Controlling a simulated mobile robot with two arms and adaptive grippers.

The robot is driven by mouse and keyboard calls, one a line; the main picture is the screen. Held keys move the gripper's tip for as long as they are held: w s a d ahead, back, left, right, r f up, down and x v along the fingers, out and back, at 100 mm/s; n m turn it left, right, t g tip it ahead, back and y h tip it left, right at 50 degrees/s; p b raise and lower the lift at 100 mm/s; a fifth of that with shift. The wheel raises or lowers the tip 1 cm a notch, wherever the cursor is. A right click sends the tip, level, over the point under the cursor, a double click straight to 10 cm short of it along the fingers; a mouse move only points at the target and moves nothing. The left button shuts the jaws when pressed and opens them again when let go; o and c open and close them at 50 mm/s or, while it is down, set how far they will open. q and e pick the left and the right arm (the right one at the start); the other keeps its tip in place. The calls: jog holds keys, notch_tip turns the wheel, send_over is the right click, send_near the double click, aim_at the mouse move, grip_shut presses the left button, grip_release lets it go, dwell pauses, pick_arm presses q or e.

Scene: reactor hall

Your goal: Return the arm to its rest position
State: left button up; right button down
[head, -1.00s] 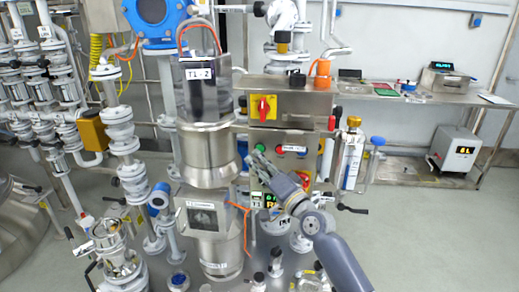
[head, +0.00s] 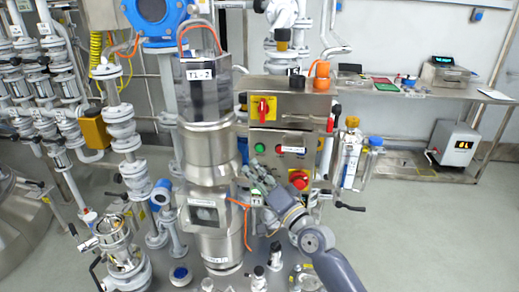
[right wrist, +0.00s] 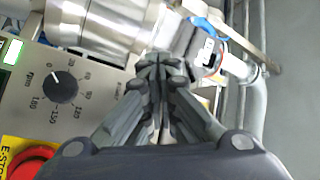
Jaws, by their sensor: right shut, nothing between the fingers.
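My right gripper (head: 257,180) is in the head view, in front of the lower part of the steel control panel (head: 282,135). Its arm comes up from the bottom right. In the right wrist view its fingers (right wrist: 158,68) meet at the tips with nothing between them, so it is shut and empty. A dial (right wrist: 61,87) on a panel face and part of a red emergency-stop button (right wrist: 35,162) show at the left there. Whether the fingers touch the panel I cannot tell. My left gripper is not in view.
Valves and pipes crowd the left and the floor in front. A steel bench (head: 405,92) stands behind at the right. The floor at the right is clear.

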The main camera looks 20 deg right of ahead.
jog(key=s+d+f+n+g+h, duration=0.1)
jog(key=s+f+g, duration=0.1)
jog(key=f, duration=1)
jog(key=s+d+f+n+g+h, duration=0.1)
jog(key=s+f+g+h, duration=0.1)
jog(key=f, duration=1)
jog(key=s+d+f+g+h, duration=0.1)
jog(key=s+f+g, duration=0.1)
jog(key=f, duration=0.9)
jog(key=s+d+f+n+g+h+b, duration=0.1)
jog(key=s+f+n+g, duration=0.1)
jog(key=s+f, duration=0.6)
jog(key=s+f+n+g, duration=0.1)
jog(key=s+f+g, duration=0.3)
jog(key=f, duration=0.7)
jog(key=s+f+n+g, duration=0.2)
jog(key=s+f, duration=0.4)
jog(key=s, duration=0.7)
jog(key=s+d+f+n+g+h, duration=0.1)
jog(key=s+f, duration=0.4)
jog(key=s, duration=0.7)
jog(key=s+f+n+g+b, duration=0.1)
jog(key=s+f, duration=0.5)
jog(key=s, duration=0.7)
jog(key=shift+s+d+f+n+g+h, duration=0.15)
jog(key=shift+s+f+n+g+h, duration=0.2)
jog(key=shift+n+g, duration=0.65)
jog(key=shift+m, duration=0.3)
